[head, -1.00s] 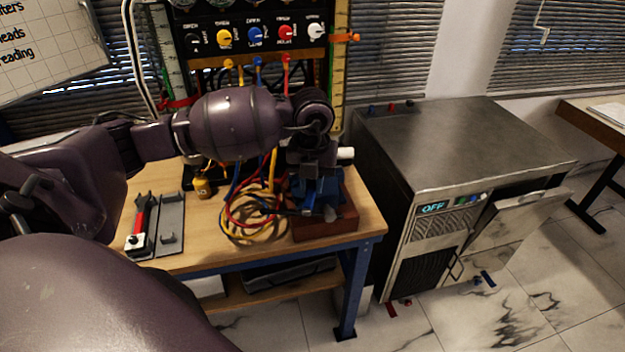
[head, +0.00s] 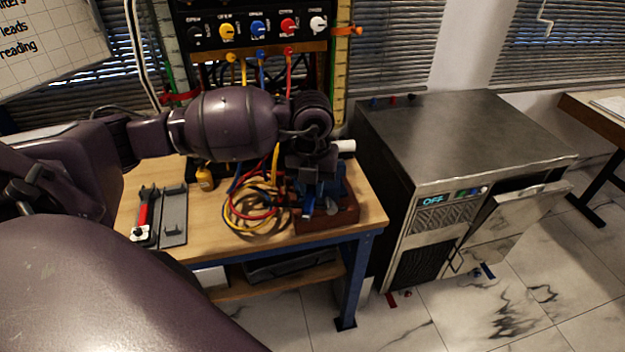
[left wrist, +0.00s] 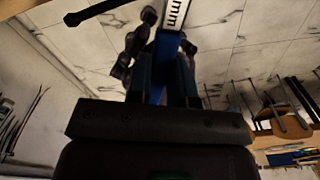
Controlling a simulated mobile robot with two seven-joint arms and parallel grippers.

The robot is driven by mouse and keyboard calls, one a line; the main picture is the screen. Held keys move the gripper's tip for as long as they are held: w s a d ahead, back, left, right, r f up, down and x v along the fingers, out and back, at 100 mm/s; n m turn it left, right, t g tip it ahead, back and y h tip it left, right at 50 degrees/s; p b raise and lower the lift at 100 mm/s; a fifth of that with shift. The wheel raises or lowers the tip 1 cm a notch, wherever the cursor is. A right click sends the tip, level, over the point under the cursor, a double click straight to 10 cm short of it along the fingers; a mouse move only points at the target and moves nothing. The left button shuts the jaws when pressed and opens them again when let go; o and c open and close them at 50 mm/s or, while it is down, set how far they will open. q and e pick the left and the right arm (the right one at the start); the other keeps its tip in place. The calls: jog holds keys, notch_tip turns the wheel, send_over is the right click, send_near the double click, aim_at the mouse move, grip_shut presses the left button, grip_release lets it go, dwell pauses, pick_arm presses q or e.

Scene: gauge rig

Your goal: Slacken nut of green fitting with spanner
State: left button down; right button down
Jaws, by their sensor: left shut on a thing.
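My left gripper (head: 312,180) points down over the right end of the wooden bench (head: 200,232). It is shut on a narrow blue tool (head: 308,207), whose blue length also shows between the fingers in the left wrist view (left wrist: 157,72). This may be the spanner, but its head is hidden. A red-handled adjustable spanner (head: 144,215) lies at the bench's left, beside a grey tray (head: 174,222). I cannot make out the green fitting or its nut; my gripper and arm cover that spot. My right gripper is not in view.
A brown block (head: 340,214) with blue parts sits under the gripper. Coiled yellow and red hoses (head: 250,205) lie beside it. A steel cabinet (head: 455,140) is close on the right.

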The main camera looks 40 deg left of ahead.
pick_arm(q)
jog(key=shift+s+d, duration=0.35)
jog(key=shift+s, duration=0.3)
jog(key=shift+r+p, duration=0.15)
jog(key=shift+p, duration=0.15)
jog(key=shift+r+p, duration=1.2)
jog(key=shift+r, duration=0.95)
